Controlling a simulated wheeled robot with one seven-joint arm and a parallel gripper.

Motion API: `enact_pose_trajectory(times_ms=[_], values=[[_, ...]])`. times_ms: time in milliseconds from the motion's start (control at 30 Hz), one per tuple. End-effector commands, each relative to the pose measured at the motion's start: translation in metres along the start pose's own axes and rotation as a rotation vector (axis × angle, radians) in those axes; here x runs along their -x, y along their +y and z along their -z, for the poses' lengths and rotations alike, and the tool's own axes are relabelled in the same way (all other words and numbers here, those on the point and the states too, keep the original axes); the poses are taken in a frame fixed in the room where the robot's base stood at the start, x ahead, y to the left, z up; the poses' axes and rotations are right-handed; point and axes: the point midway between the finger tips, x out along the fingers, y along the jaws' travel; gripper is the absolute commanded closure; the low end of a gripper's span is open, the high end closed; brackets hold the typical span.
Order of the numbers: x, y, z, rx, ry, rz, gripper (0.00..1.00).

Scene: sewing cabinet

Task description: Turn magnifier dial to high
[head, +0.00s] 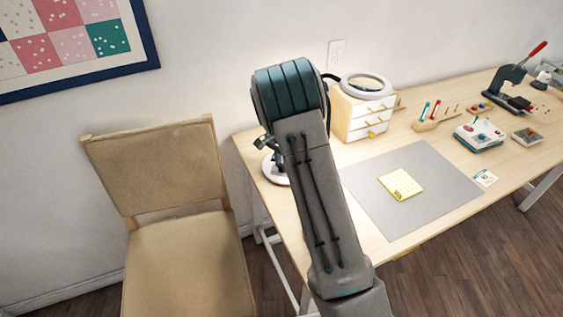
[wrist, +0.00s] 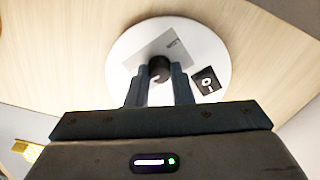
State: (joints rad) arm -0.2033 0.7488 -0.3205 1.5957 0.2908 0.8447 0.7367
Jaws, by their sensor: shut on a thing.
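In the wrist view the base (wrist: 215,50) fills the top middle. The dark round dial (wrist: 159,68) sits on it, with its near side between my fingers. My gripper (wrist: 159,82) is shut on the dial. A grey label and a black square with a white mark lie beside the dial. The dial's pointer setting cannot be made out.
A chair (head: 180,220) stands left of the table. A small drawer chest (head: 360,118) stands behind my arm. A grey mat (head: 430,165) with a yellow pad (head: 400,185) lies to the right. Several tools stand farther right.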

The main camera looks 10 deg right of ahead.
Motion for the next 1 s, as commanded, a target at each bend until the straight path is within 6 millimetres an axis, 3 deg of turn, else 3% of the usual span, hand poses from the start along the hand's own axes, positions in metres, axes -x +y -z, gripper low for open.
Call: enact_pose_trajectory(times_ms=[300,800,833,900,1000], values=[[0.0007,0.0001,0.0006,-0.105,0.001,0.001,1.0],[0.0007,0.0003,0.0008,-0.122,0.001,0.001,1.0],[0.0007,0.0003,0.0009,-0.122,0.001,0.001,0.74],[0.0006,0.0003,0.0008,-0.122,0.001,0.001,0.58],[0.0005,0.0002,0.0006,-0.121,0.001,0.001,0.58]])
